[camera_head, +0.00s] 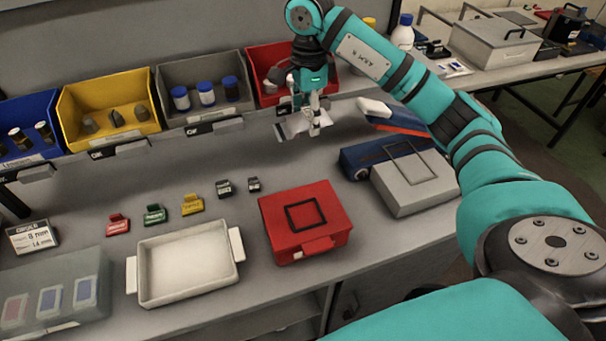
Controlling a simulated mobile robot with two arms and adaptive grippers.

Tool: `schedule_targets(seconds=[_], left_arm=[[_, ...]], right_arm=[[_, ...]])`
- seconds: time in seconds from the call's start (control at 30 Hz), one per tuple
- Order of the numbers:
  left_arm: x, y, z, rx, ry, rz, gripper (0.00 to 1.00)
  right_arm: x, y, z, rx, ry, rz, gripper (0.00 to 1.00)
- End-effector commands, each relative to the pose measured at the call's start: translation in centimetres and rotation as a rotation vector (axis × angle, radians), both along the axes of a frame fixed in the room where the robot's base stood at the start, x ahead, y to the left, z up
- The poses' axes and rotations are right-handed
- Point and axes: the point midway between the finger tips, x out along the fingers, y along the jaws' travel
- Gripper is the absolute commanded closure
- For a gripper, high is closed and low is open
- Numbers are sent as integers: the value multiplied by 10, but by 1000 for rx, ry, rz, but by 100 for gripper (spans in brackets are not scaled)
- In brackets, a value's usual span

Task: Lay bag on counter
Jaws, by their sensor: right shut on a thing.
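My right gripper (316,127) reaches in from the right and points down, in front of the rear red bin. It is shut on a small pale, silvery piece that looks like the bag (292,127). The bag sticks out to the left of the fingers, and part of it is hidden by them. The grey counter (370,235) runs below; I cannot tell whether the bag touches it. My left gripper is not in view.
Blue, yellow, grey and red bins (270,92) line the back. A white tray (185,262), red case (305,218), and blue and grey cases (415,182) stand on the counter. Small coloured clips (192,205) lie between. Bare counter lies left of the gripper.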

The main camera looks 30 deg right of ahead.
Motion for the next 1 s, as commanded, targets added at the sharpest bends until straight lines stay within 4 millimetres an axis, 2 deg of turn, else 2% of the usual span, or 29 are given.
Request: schedule_targets(seconds=[0.03, 0.4, 0.5, 0.67, 0.9, 1.0], left_arm=[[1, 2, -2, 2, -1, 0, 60], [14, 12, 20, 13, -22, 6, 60], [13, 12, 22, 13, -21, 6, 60], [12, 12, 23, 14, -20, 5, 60], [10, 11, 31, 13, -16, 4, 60], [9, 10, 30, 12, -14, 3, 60]], right_arm=[[-2, 2, -17, 3, 9, 3, 75], [-2, 1, -104, 1, 7, 5, 75], [-1, 1, -117, 1, 4, 6, 75], [0, 2, -128, 1, 2, 6, 75], [-1, 2, -159, 1, 4, 6, 75], [0, 1, -162, 1, 0, 8, 75]])
